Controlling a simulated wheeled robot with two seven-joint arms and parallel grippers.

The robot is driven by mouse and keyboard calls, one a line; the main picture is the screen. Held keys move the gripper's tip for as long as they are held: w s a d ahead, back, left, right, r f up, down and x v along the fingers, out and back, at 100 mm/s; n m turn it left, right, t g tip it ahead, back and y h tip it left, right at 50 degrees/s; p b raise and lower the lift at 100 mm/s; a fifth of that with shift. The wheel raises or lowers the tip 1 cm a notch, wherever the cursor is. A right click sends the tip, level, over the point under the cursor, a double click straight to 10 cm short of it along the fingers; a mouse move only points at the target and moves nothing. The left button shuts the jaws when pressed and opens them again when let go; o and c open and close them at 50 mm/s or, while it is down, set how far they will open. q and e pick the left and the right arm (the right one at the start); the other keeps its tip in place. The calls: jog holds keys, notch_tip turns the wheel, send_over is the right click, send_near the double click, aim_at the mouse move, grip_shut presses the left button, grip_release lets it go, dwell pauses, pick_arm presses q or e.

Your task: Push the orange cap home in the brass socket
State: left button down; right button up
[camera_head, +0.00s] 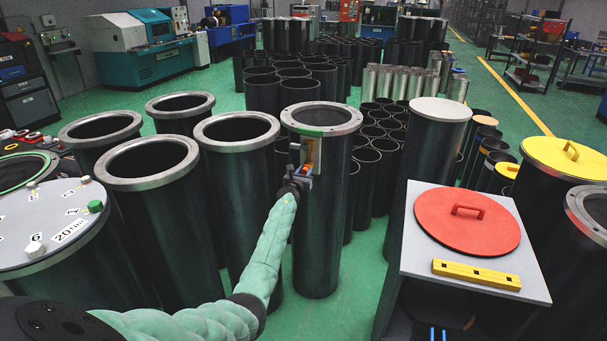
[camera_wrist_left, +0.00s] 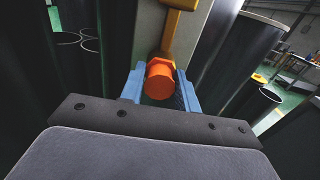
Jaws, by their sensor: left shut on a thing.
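My left gripper (camera_head: 298,178) is at the upper front of a tall dark flanged cylinder (camera_head: 321,220). In the left wrist view its blue fingers (camera_wrist_left: 159,84) are shut on the orange cap (camera_wrist_left: 160,82), one finger on each side. A brass-coloured piece, which looks like the socket (camera_head: 311,152), is on the cylinder's upper front; it also shows in the left wrist view (camera_wrist_left: 180,25), just beyond the cap. The cap lines up close to it, but I cannot tell how deep it sits. Two blue fingertips, apart, at the bottom edge look like my right gripper (camera_head: 438,334).
Open flanged cylinders (camera_head: 236,131) stand close on the left. A grey-topped stand (camera_head: 415,255) with a red lid (camera_head: 467,220) and a yellow bar (camera_head: 476,274) is on the right. Dark pipes (camera_head: 380,130) crowd behind. Some green floor (camera_head: 345,285) is clear right of the cylinder.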

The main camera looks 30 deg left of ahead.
pick_arm(q)
jog(key=shift+a+f, duration=0.1)
jog(key=shift+f, duration=0.15)
pick_arm(e)
jog(key=shift+s+d+f, duration=0.3)
jog(key=shift+s+f, duration=0.1)
jog(key=shift+f, duration=0.15)
pick_arm(q)
jog(key=c, duration=0.9)
grip_release()
jog(key=shift+c, duration=0.2)
jog(key=shift+f, duration=0.1)
jog(key=p+v, duration=0.2)
jog(key=shift+s+d+r, duration=0.25)
jog(key=shift+s, duration=0.05)
jog(key=shift+s+d+p, duration=0.15)
jog(key=shift+s+p, duration=0.4)
jog(key=shift+p, duration=0.15)
jog(key=shift+p+v, duration=1)
jog(key=shift+v, duration=0.6)
pick_arm(e)
jog(key=shift+w+a+r, duration=0.1)
jog(key=shift+w+r, duration=0.05)
jog(key=shift+r, duration=1.25)
jog(key=shift+w+a+r, duration=0.1)
jog(key=shift+r, duration=1.3)
